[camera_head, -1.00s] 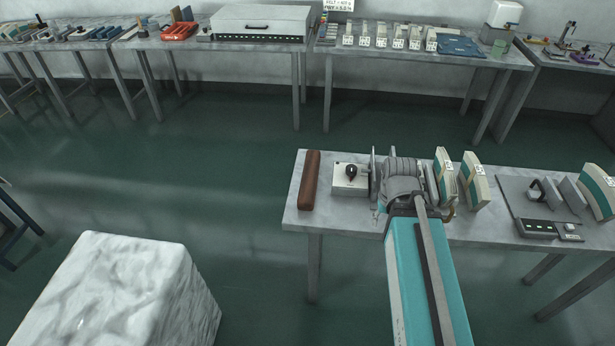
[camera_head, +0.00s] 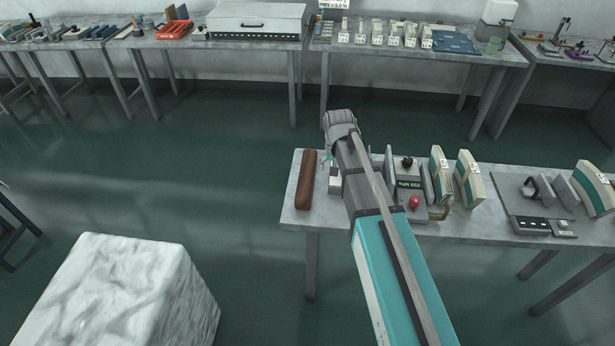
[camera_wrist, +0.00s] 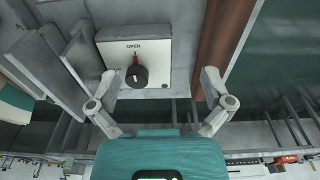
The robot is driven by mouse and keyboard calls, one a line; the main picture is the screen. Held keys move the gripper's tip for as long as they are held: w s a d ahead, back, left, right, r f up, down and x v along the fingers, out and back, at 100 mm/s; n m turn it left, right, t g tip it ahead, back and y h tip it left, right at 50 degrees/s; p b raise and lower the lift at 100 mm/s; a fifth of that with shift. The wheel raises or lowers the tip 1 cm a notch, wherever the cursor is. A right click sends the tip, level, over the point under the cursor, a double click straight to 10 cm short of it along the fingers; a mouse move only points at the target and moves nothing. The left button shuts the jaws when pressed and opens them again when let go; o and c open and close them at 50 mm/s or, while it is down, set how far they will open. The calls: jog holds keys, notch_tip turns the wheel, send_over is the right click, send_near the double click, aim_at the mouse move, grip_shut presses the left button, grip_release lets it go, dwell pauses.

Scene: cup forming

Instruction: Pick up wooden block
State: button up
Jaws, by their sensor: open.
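The wooden block (camera_head: 306,180) is a long reddish-brown bar. It lies near the left end of the marble-topped table in the head view. In the wrist view part of the wooden block (camera_wrist: 224,42) runs along the right, beyond my right fingertip. My gripper (camera_wrist: 159,84) is open and empty, its two fingers spread wide. In the head view my arm reaches over the table to the right of the block, and its end is past the table's far edge. The fingers are hidden there by my arm.
A white box with a black knob marked OPEN (camera_wrist: 136,66) stands beside the block, ahead of my fingers. Grey plates and a panel with a red button (camera_head: 414,203) stand to the right of my arm.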

send_over(307, 173)
jog(key=shift+s+r, duration=0.4)
jog(key=shift+r, duration=0.05)
jog(key=shift+f, duration=0.1)
jog(key=f+b, duration=0.5)
jog(key=w+f+b, duration=0.1)
jog(key=f+b, duration=0.2)
jog(key=shift+f, duration=0.2)
jog(key=shift+f, duration=0.15)
dwell(0.4)
notch_tip(307, 173, down, 3)
jog(key=b, duration=0.3)
jog(key=shift+w+f+b, duration=0.1)
jog(key=shift+f+b, duration=0.85)
jog(key=shift+b, duration=0.2)
